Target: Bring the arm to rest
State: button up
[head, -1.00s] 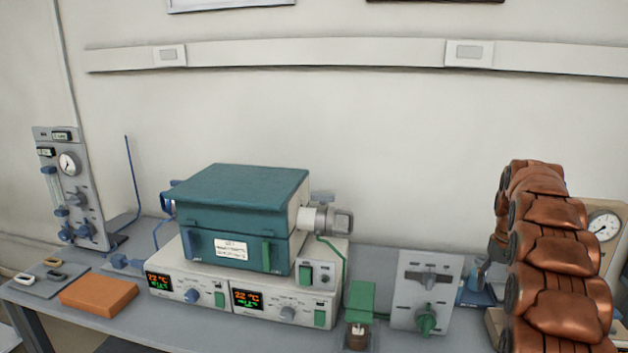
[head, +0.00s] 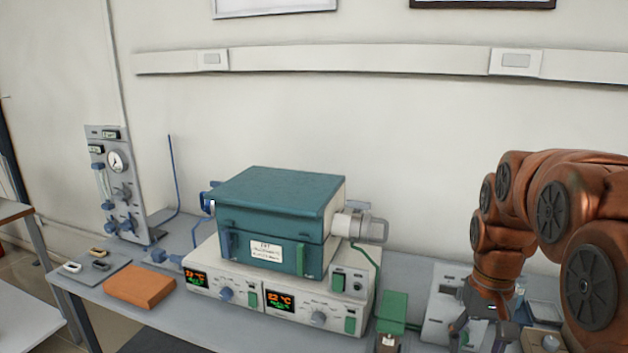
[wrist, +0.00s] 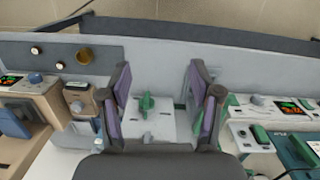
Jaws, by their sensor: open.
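My copper arm reaches in from the right of the head view and bends down at its wrist. My gripper (head: 478,345) hangs at the lower right, cut by the bottom edge and partly in front of a grey-white panel (head: 440,305). In the wrist view the two purple-lined fingers of my gripper (wrist: 160,80) stand wide apart with nothing held between them. The panel with its green knob (wrist: 147,103) shows beyond and below the gap. I see no contact, though the exact clearance is unclear.
A teal furnace (head: 270,220) sits on white controllers (head: 228,290) mid-bench. A green block (head: 393,308) stands between them and my gripper. An orange slab (head: 139,287) and a gauge panel (head: 118,185) are at the left.

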jog(key=s+a+f, duration=0.1)
jog(key=s+a, duration=0.2)
jog(key=s, duration=0.4)
jog(key=s+a+f+n, duration=0.1)
jog(key=s+a+f, duration=0.1)
jog(key=s, duration=0.5)
jog(key=s+a+f+n+p, duration=0.1)
jog(key=s+a, duration=0.3)
jog(key=s, duration=0.3)
jog(key=shift+s+a+f+g, duration=0.2)
jog(key=shift+s+a+g, duration=0.1)
jog(key=shift+s+a, duration=0.1)
jog(key=shift+d, duration=0.15)
